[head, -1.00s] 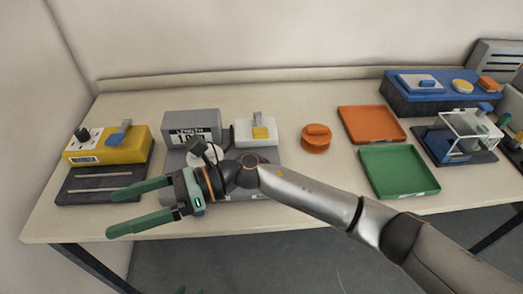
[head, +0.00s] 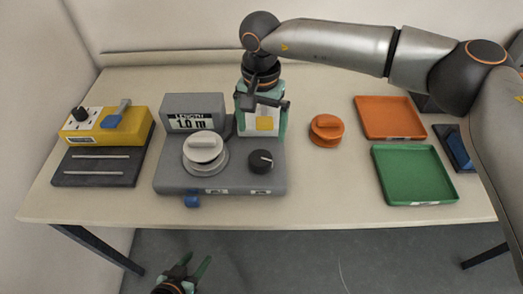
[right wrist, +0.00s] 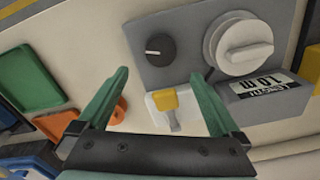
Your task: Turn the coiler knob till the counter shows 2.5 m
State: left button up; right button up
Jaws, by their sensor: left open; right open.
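The grey coiler unit (head: 225,185) stands left of the table's middle. Its counter (head: 190,122) reads LENGTH 1.0 m. On it are a large pale round knob (head: 203,150) with a raised grip and a small black knob (head: 261,161). Both knobs show in the right wrist view, black (right wrist: 160,48) and pale (right wrist: 243,45). My right gripper (head: 262,125) is open behind the black knob, its fingers either side of a white block with a yellow tab (right wrist: 165,99); contact cannot be told. My left gripper (head: 187,269) is open and empty below the table's front edge.
A yellow box (head: 103,125) with a dark plate (head: 97,180) stands at the left. An orange round piece (head: 327,131), an orange tray (head: 390,118) and a green tray (head: 415,174) lie to the right. My right arm covers the back right.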

aim_at(261, 157)
notch_tip(261, 157, down, 10)
jog(key=shift+r+p, duration=0.1)
jog(key=shift+p, duration=0.45)
jog(key=c, duration=1.3)
